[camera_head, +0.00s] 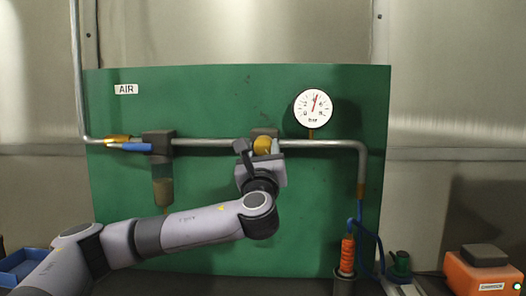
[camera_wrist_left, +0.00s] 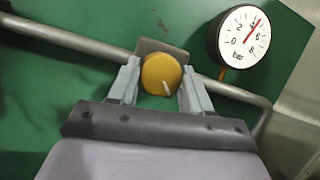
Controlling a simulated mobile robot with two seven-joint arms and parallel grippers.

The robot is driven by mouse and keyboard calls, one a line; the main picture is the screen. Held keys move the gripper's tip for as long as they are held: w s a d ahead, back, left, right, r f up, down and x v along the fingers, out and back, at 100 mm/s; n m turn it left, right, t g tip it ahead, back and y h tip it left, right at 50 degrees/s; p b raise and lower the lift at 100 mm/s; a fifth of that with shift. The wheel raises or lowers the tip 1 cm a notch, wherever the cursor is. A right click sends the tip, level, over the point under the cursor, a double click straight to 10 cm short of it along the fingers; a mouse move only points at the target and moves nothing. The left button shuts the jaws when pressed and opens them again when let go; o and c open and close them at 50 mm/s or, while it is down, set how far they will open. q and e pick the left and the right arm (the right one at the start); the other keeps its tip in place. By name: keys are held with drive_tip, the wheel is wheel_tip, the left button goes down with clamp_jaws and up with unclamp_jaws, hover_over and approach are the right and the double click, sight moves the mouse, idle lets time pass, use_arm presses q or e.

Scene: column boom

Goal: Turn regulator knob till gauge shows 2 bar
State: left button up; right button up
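The yellow regulator knob (camera_head: 263,145) sits on the grey pipe of the green panel; in the left wrist view the knob (camera_wrist_left: 160,72) has a pale pointer line aimed down and slightly right. My left gripper (camera_head: 261,152) is at the knob, with one finger on each side; in the left wrist view its fingers (camera_wrist_left: 161,78) appear to touch the knob's sides. The round white gauge (camera_head: 314,112) is up and right of the knob. Its red needle, clearer on the gauge in the left wrist view (camera_wrist_left: 243,38), points between 4 and 6. My right gripper is out of view.
A dark filter unit (camera_head: 159,145) and a blue lever (camera_head: 136,147) are on the pipe at left. A blue bin (camera_head: 22,265) is at lower left.

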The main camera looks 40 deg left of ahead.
use_arm(q)
drive_tip(key=shift+c, duration=0.3)
drive_tip(key=shift+d+f+n+g+y+b, duration=0.1)
drive_tip(key=shift+n+g+y+b, duration=0.4)
drive_tip(key=shift+n, duration=0.4)
drive_tip(key=shift+d+f+n+g+y+b, duration=0.1)
drive_tip(key=shift+n+g+y+b, duration=0.15)
drive_tip(key=shift+n+b, duration=0.5)
drive_tip(key=n+g, duration=0.1)
drive_tip(key=n, duration=0.1)
drive_tip(key=n+g+y+b, duration=0.1)
drive_tip(key=n, duration=0.2)
drive_tip(key=shift+w+n+g, duration=0.15)
drive_tip(key=shift+n+g, duration=0.1)
drive_tip(key=n+g, duration=0.1)
drive_tip(key=n, duration=0.1)
drive_tip(key=n+g, duration=0.1)
drive_tip(key=n, duration=0.1)
drive_tip(key=shift+r+n+y+b, duration=0.2)
drive_tip(key=shift+n+y+b, duration=0.1)
drive_tip(key=shift+b, duration=0.1)
drive_tip(key=n+g, duration=0.1)
drive_tip(key=n, duration=0.1)
drive_tip(key=n+g+h, duration=0.1)
drive_tip(key=n, duration=0.2)
drive_tip(key=shift+d+r, duration=0.1)
drive_tip(key=shift+r, duration=0.05)
drive_tip(key=shift+n, duration=0.4)
drive_tip(key=o, duration=1)
drive_tip(key=shift+o, duration=0.2)
